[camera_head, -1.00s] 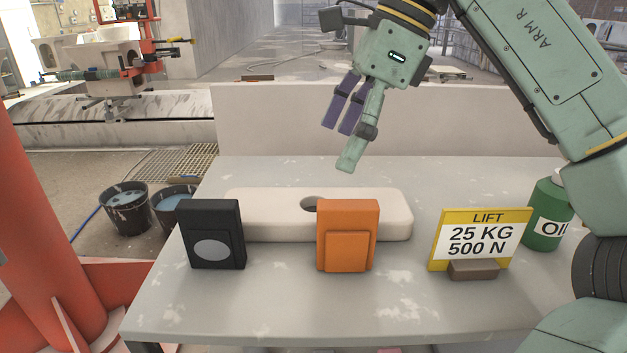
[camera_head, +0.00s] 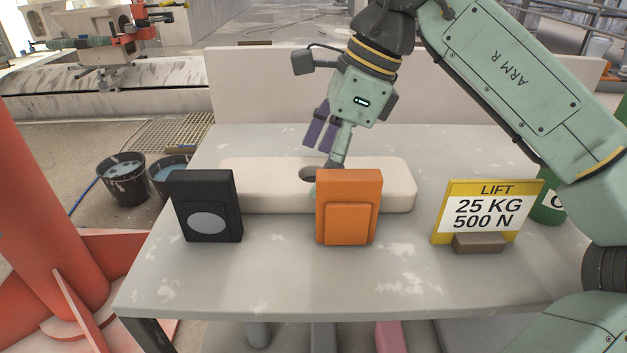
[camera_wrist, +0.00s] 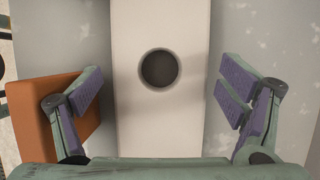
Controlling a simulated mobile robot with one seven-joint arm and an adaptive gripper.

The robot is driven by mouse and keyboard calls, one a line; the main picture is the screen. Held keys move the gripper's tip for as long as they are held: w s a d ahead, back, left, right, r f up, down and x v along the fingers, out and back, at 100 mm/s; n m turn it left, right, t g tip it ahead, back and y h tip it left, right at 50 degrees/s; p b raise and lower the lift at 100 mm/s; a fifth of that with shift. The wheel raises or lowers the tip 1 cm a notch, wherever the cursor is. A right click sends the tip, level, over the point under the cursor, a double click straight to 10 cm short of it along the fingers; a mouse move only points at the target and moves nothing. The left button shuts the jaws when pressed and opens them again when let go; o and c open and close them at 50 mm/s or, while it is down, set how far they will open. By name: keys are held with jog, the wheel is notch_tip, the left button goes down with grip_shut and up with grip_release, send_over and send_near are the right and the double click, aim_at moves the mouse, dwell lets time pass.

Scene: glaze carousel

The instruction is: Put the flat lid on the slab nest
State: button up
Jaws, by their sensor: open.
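A long cream slab (camera_head: 262,183) with rounded ends lies on the grey table. It has a round dark hole, partly hidden by the orange block in the head view. In the wrist view the slab (camera_wrist: 160,125) runs between my fingers, with the hole near the middle. I cannot tell whether it is the slab nest. I see nothing that is clearly the flat lid. My gripper (camera_head: 327,148) is open and empty, pointing down at the slab near the hole. In the wrist view my gripper's fingers (camera_wrist: 162,88) are on both sides of the slab, apart from it.
An orange block (camera_head: 347,208) stands in front of the slab, close to one finger in the wrist view. A black block (camera_head: 207,180) with a grey oval stands left. A yellow-edged sign (camera_head: 487,190) and a green can (camera_head: 551,205) stand right. The table front (camera_head: 270,280) is clear.

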jog(key=shift+a+f, duration=0.2)
jog(key=shift+f, duration=0.2)
jog(key=shift+r, duration=0.1)
jog(key=c, duration=1.7)
